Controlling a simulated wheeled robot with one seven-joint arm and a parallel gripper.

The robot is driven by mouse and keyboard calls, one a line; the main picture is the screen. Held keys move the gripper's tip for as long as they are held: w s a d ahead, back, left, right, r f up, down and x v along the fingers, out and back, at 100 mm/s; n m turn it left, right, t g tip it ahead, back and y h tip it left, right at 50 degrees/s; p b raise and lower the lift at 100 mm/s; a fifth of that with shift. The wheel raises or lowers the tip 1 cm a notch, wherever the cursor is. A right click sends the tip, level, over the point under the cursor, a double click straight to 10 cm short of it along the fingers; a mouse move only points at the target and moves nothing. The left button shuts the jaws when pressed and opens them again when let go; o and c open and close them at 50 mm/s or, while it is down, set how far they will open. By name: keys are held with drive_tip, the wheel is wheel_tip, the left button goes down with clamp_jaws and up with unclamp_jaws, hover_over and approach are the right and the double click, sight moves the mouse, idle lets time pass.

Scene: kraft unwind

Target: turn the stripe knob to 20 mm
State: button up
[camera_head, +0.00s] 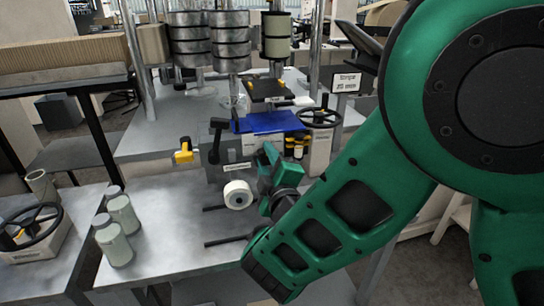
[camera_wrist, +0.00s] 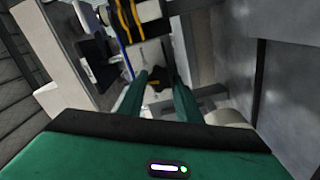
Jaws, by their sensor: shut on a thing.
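My gripper (camera_head: 268,160) is at the front of the grey machine, right of the white roll. In the wrist view its two green fingers (camera_wrist: 165,78) close on a small dark knob (camera_wrist: 159,84) with a yellowish mark, which I take for the stripe knob. The knob's scale and pointer are too small to read. In the head view my gripper hides the knob. A sign (camera_head: 346,82) at the back right appears to read "Stripe 20 mm".
A white roll (camera_head: 238,194) sits left of my gripper. A black lever (camera_head: 216,138) and a yellow handle (camera_head: 184,152) stand further left. A black handwheel (camera_head: 320,117) is close behind on the right. A blue sheet (camera_head: 270,122) lies above. The front tabletop (camera_head: 170,215) is mostly clear.

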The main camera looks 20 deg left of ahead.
drive_tip(key=shift+d+n, duration=0.1)
drive_tip(key=shift+n, duration=0.4)
drive_tip(key=o, duration=1)
drive_tip(key=shift+w, duration=0.1)
drive_tip(key=shift+o, duration=0.2)
